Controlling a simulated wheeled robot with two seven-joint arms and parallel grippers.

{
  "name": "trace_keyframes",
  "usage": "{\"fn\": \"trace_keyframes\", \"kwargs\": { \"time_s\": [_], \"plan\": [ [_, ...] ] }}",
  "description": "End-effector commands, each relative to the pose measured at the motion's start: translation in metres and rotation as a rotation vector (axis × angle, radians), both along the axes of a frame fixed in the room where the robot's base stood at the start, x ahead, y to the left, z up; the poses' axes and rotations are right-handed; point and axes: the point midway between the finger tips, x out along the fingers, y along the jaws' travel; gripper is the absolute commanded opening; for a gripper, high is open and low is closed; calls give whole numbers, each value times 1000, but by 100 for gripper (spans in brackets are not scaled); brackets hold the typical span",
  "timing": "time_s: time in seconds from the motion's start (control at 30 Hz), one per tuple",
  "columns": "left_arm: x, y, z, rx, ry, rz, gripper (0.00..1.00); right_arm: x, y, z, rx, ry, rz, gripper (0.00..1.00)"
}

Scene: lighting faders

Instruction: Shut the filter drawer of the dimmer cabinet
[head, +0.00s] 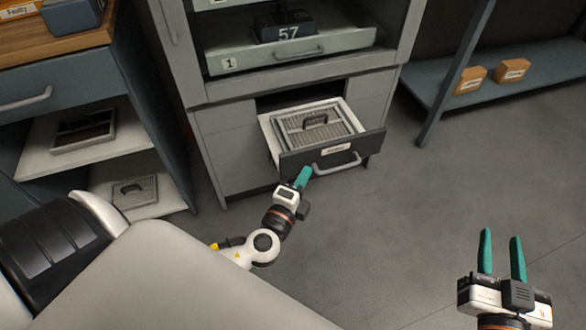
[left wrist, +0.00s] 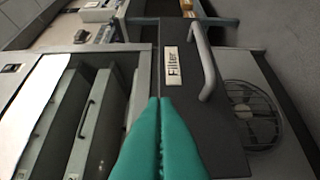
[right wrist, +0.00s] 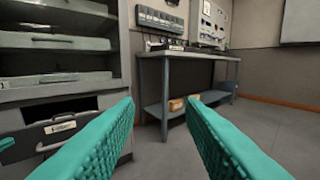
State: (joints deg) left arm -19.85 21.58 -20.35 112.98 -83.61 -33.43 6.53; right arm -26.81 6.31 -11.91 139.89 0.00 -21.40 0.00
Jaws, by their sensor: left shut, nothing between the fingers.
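The filter drawer (head: 335,158) is pulled out at the bottom of the grey dimmer cabinet (head: 228,140). It has a dark front, a white label and a grey bar handle (head: 338,164). A filter with a grille and a handle (head: 316,125) lies inside. My left gripper (head: 303,174) is shut and empty, its green fingertips close in front of the drawer front, left of the handle. In the left wrist view the fingertips (left wrist: 160,100) overlap the dark front (left wrist: 185,100) near the label; I cannot tell if they touch. My right gripper (head: 502,255) is open and empty, over the floor at the right.
Left stands a cupboard (head: 60,85) with filters on open shelves. A blue table's lower shelf (head: 495,85) at right holds two orange boxes. The floor (head: 430,200) between is clear.

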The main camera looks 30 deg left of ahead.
Motion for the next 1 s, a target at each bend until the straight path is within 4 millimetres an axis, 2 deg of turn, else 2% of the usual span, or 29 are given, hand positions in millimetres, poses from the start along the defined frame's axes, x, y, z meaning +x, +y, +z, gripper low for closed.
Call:
{"fn": "trace_keyframes", "kwargs": {
  "time_s": [0.1,0.3,0.8,0.9,1.0],
  "plan": [
    [13,15,0,3,0,1,0,0,0,-1,0,2,0,36],
    [24,29,-1,0,1,0,0,0,0,1,2,-9,0,36],
    [27,33,-1,-1,1,1,0,0,1,2,3,-15,1,36],
    [31,39,-1,-1,0,1,0,0,1,3,8,-31,1,36],
    [38,49,-1,0,-2,2,0,1,2,13,25,-97,6,36]
  ]
}}
